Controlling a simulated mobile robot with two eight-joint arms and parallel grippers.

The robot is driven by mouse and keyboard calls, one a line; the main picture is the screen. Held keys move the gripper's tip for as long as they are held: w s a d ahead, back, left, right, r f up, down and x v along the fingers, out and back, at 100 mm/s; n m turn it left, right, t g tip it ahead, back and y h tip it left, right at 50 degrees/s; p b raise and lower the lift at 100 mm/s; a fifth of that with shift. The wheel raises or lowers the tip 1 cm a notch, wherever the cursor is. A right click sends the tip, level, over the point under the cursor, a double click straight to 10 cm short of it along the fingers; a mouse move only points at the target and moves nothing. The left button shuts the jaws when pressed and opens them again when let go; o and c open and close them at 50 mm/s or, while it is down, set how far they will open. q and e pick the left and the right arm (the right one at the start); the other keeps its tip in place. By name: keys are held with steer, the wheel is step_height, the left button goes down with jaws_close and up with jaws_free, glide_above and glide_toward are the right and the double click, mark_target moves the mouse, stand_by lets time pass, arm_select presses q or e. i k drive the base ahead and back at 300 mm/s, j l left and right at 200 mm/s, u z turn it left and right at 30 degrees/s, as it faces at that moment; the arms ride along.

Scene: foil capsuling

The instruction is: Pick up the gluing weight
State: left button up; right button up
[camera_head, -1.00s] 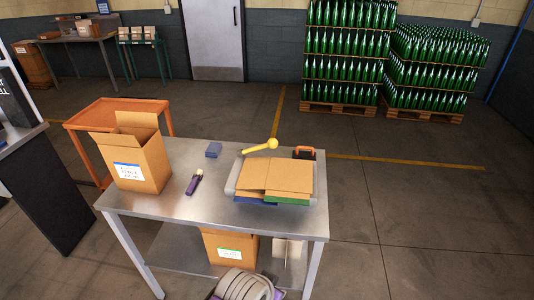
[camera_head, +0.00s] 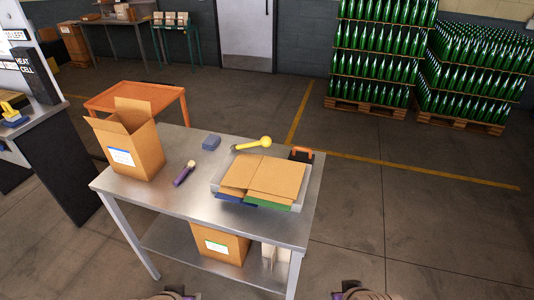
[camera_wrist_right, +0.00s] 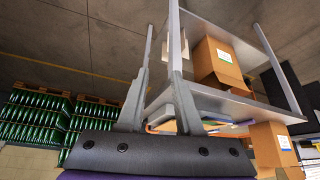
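Only dark and purple bits of my arms show at the bottom of the head view; my left gripper's fingers are not seen.
An open cardboard box (camera_head: 136,150) stands at the table's left. Another box (camera_head: 220,243) sits on the lower shelf. Floor right of the table is clear.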

mark_target(295, 155)
steer(key=i+l+u, duration=0.1)
steer(key=l+u, duration=0.25)
steer(key=i+l+u, duration=0.1)
steer(key=u, duration=0.3)
steer(key=l+u, duration=0.7)
steer(key=l, duration=0.2)
steer(key=i, duration=0.05)
